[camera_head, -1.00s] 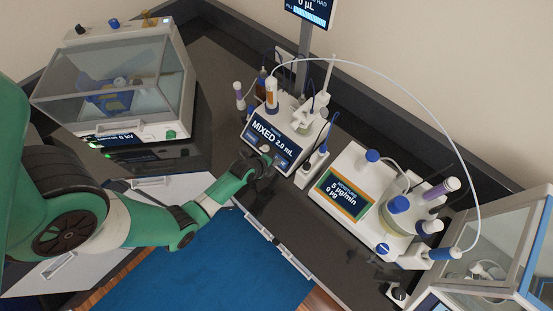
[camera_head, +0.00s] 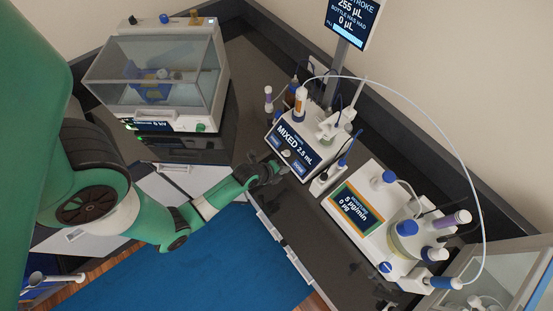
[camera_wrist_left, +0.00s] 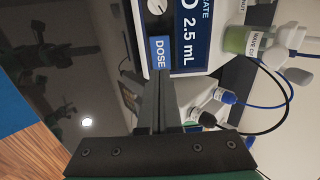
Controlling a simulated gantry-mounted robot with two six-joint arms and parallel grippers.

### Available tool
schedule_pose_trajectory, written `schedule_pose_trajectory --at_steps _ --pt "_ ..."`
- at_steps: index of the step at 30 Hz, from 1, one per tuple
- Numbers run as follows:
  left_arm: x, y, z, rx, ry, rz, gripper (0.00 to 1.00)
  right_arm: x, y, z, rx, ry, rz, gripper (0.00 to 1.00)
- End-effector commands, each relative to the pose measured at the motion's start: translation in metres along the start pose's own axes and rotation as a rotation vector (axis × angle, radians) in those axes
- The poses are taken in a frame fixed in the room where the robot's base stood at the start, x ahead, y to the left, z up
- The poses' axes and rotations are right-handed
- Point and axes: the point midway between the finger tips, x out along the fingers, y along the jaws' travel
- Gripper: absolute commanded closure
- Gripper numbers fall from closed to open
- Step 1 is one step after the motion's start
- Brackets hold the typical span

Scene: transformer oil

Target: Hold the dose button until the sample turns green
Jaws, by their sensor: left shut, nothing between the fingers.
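The white dosing unit (camera_head: 296,145) stands at the back of the dark bench, with its screen reading MIXED 2.5 mL. A blue DOSE button (camera_wrist_left: 160,52) is on its front panel, at the top centre of the left wrist view. My left gripper (camera_head: 280,170) is shut and empty at the panel's front edge. In the left wrist view its fingertips (camera_wrist_left: 162,74) lie at the lower edge of the DOSE button; I cannot tell whether they press it. The sample jar (camera_wrist_left: 238,40) holds yellowish-green liquid behind the panel. My right gripper is not in view.
A moisture meter (camera_head: 358,205) with an orange-framed screen stands to the right. A clear-lidded tester (camera_head: 165,75) stands at the back left. A display (camera_head: 352,22) on a post reads a 255 µL stroke. A white tube (camera_head: 440,130) arcs over the bench.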

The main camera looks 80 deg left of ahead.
Motion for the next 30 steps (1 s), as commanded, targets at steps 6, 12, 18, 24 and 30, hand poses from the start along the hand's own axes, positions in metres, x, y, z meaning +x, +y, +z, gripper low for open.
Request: schedule_pose_trajectory --at_steps 6,12,18,24,30 --pt "-0.042 0.000 0.000 -0.001 0.000 0.000 1.00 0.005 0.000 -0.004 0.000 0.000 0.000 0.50" --pt "-0.054 0.001 0.000 -0.001 0.000 0.000 1.00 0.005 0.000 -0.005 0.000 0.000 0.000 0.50" --pt "-0.054 0.001 0.000 0.000 0.000 0.000 1.00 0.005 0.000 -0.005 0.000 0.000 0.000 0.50" --pt "-0.054 0.000 0.000 0.000 0.000 0.000 1.00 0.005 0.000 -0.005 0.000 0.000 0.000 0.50" --pt "-0.054 0.000 -0.003 0.006 0.006 0.000 1.00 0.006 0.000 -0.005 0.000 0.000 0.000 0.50"
